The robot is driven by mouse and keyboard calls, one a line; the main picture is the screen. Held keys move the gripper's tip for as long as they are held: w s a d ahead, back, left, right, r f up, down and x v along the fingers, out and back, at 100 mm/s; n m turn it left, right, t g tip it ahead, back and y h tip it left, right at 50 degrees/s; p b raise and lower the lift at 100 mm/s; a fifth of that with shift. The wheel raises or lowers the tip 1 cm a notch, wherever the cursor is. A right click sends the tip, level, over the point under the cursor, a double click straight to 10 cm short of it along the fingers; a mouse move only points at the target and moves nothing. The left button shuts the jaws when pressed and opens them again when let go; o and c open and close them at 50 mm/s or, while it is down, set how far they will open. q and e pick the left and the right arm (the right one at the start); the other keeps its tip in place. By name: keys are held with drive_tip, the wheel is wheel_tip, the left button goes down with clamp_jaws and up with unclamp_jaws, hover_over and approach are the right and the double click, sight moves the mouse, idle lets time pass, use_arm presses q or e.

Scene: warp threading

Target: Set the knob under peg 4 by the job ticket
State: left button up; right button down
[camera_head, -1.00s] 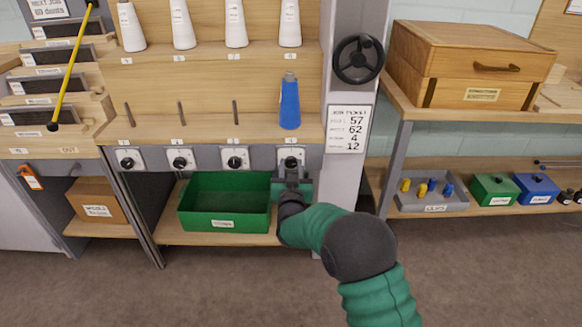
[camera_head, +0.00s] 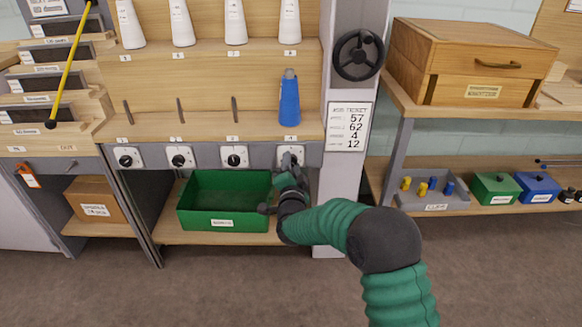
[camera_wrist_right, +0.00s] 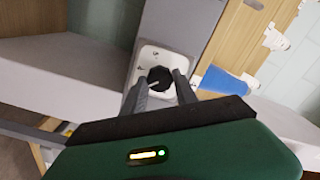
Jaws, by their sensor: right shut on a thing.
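My right gripper (camera_head: 290,164) is at the rightmost knob on the front rail, below the blue cone (camera_head: 289,101) standing on its peg. In the right wrist view the black knob (camera_wrist_right: 159,79) sits on a white plate (camera_wrist_right: 140,62) between my fingers (camera_wrist_right: 163,94), which are shut on it. The gripper looks rolled to one side. The plate's marks are too small to read. The job ticket (camera_head: 347,127) on the grey post shows 57, 62, 4 and 12; its row labels are blurred. My left gripper is not in view.
Three other knobs (camera_head: 126,158) line the rail to the left, under three bare pegs (camera_head: 235,107). White cones (camera_head: 235,22) stand on the upper shelf. A green bin (camera_head: 224,203) sits below the rail. A black handwheel (camera_head: 358,55) is on the post.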

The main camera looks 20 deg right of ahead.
drive_tip(key=shift+f+m+b, duration=0.2)
drive_tip(key=shift+m+b, duration=0.45)
drive_tip(key=shift+m, duration=1.45)
drive_tip(key=shift+f+m+b, duration=0.2)
drive_tip(key=shift+m+b, duration=0.45)
drive_tip(key=shift+m, duration=1.45)
drive_tip(key=c, duration=1)
unclamp_jaws()
drive_tip(key=shift+o, duration=0.2)
drive_tip(key=shift+r, duration=0.15)
drive_tip(key=shift+s+r, duration=0.1)
